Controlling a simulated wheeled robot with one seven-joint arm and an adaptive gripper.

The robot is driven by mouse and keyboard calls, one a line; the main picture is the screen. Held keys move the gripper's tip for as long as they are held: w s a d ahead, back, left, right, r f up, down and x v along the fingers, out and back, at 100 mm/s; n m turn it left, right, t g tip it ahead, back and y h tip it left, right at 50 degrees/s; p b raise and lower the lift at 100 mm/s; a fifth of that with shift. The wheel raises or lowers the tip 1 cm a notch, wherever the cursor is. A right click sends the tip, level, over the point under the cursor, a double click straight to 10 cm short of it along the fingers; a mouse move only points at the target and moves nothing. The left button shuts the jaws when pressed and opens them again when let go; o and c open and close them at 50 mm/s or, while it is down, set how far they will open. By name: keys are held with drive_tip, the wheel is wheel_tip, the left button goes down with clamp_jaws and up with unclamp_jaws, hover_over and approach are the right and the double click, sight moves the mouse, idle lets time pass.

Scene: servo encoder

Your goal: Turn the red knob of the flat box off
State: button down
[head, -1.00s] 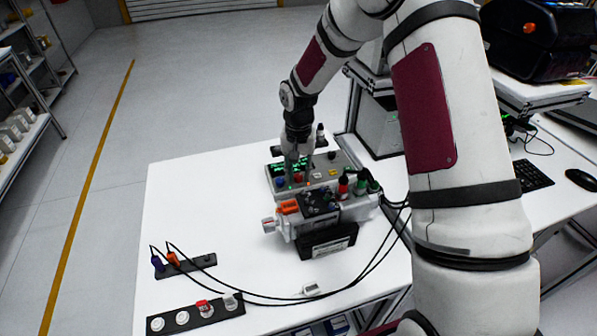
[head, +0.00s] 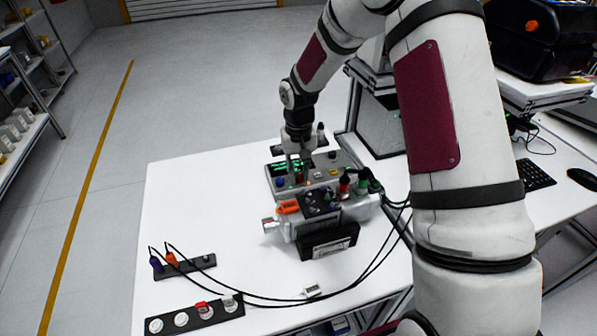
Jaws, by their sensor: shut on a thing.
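The flat box (head: 343,163) is grey with a green lit display and several knobs, and lies toward the back of the white table. Its red knob (head: 299,178) shows at the front of the box, partly hidden by my fingers. A blue knob (head: 280,182) sits to its left. My gripper (head: 298,176) points down over the box, with its fingertips shut on the red knob. The knob's pointer direction is too small to tell.
A grey device with an orange part (head: 288,207) and cabled plugs stands just in front of the box. A black strip with plugs (head: 186,267) and another strip with round pieces (head: 193,316) lie at the front left. The table's left middle (head: 200,205) is clear.

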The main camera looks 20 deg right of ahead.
sight(298, 175)
drive_tip(key=n, duration=0.4)
drive_tip(key=shift+n, duration=0.3)
drive_tip(key=shift+n+b, duration=0.3)
drive_tip(key=shift+n, duration=1.3)
drive_tip(key=c, duration=1.7)
unclamp_jaws()
drive_tip(key=shift+r, duration=0.1)
wheel_tip(298, 175, up, 12)
